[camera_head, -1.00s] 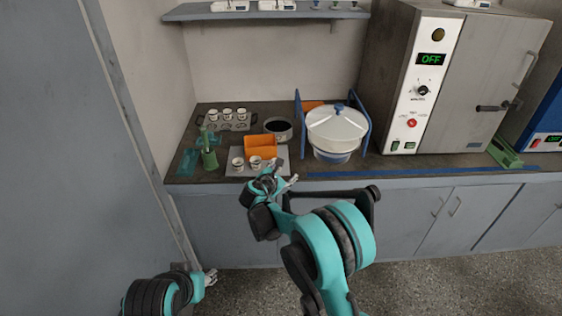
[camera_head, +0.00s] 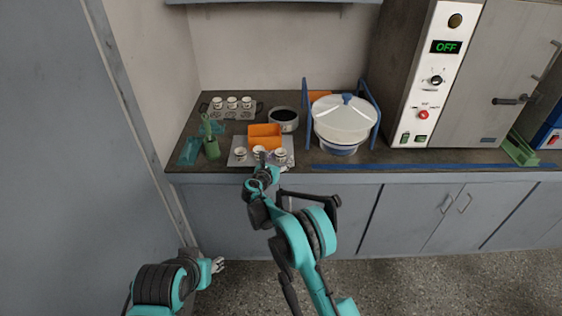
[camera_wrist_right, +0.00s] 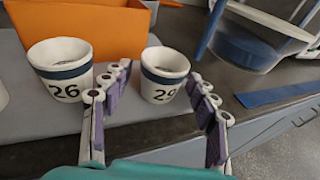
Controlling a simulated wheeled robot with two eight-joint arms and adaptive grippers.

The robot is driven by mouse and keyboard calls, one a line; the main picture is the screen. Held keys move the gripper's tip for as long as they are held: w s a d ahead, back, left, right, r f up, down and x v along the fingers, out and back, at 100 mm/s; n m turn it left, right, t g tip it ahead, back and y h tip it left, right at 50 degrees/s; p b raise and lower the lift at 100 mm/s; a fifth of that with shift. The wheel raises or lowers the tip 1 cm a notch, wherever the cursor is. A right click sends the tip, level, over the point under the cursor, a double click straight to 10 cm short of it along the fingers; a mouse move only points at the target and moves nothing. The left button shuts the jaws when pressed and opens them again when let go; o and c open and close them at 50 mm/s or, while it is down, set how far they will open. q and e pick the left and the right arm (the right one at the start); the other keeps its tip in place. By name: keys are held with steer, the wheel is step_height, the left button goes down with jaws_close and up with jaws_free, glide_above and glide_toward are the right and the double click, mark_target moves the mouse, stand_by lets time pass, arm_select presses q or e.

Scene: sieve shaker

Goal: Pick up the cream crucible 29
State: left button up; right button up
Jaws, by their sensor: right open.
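The cream crucible 29 (camera_wrist_right: 163,75), a small cup with a blue band and a black number, stands upright on a grey tray (camera_wrist_right: 28,125). In the head view it appears to be the rightmost cup (camera_head: 281,155) on that tray. My right gripper (camera_wrist_right: 160,72) is open and empty, with its purple-padded fingers on either side of crucible 29; contact cannot be told. Crucible 26 (camera_wrist_right: 60,72) stands just left of the left finger. My left gripper (camera_head: 217,265) hangs low, away from the counter; its finger opening is too small to tell.
An orange holder (camera_head: 264,137) stands behind the cups. A dark bowl (camera_head: 284,119), a green cup (camera_head: 211,148) and a rack of crucibles (camera_head: 222,112) are near. A white lidded vessel (camera_head: 343,122) in a blue frame stands right. The oven (camera_head: 430,80) reads OFF.

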steer(key=shift+w+d, duration=0.1)
steer(key=shift+w, duration=0.25)
steer(key=c, duration=1.3)
steer(key=shift+o, duration=0.2)
